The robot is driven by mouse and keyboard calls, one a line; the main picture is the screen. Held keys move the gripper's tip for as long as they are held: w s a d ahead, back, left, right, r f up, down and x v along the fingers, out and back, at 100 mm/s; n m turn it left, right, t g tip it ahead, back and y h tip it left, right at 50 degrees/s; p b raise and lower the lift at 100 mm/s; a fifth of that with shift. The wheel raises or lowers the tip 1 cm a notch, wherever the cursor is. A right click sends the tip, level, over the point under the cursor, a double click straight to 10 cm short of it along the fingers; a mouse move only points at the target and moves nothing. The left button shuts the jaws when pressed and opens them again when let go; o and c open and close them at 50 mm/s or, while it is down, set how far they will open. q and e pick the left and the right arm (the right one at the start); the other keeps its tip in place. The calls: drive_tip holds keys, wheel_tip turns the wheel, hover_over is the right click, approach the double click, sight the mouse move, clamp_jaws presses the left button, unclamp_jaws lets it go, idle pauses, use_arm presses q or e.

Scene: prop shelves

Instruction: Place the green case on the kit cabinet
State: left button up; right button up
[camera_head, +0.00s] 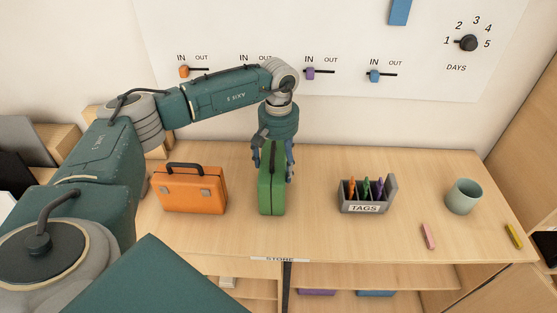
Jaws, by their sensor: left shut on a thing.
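The green case (271,190) stands upright, narrow side toward me, at the middle of the wooden cabinet top (320,236). My left gripper (273,168) reaches down from above and is shut on the green case, one finger on each side of its upper part. I cannot tell whether the case's bottom touches the top or hangs just above it. A label reading STORE is on the front edge of this cabinet. My right gripper is not in view.
An orange case (190,190) stands left of the green one. To the right are a grey TAGS holder (367,194), a green cup (463,196), pink chalk (428,236) and yellow chalk (513,236). The wall board (330,40) has several sliders and a DAYS dial.

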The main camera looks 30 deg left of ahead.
use_arm(q)
drive_tip(key=shift+f, duration=0.1)
drive_tip(key=o, duration=1.9)
drive_tip(key=shift+o, duration=0.2)
